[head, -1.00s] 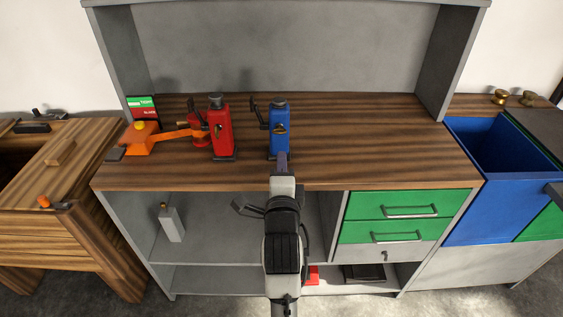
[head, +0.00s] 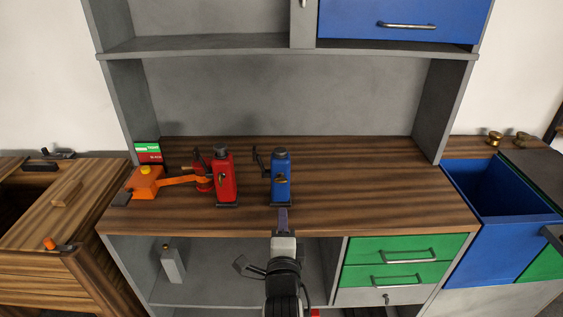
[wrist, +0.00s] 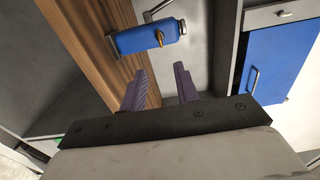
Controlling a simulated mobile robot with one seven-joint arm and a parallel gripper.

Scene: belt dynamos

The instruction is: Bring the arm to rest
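My gripper (head: 283,218) is in front of the wooden worktop's front edge, at the lower middle of the head view. In the wrist view my gripper (wrist: 159,82) has its two purple fingers apart, with nothing between them. My arm runs down to the bottom edge of the head view. A blue dynamo-like device (head: 281,177) stands upright on the worktop just behind the gripper, apart from it. It also shows beyond the fingertips in the wrist view (wrist: 145,38).
A red device (head: 223,178) and an orange tool (head: 147,180) stand left on the worktop (head: 360,195). Green drawers (head: 395,249) are below right. A blue bin (head: 505,205) is at right. The worktop right of the blue device is clear.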

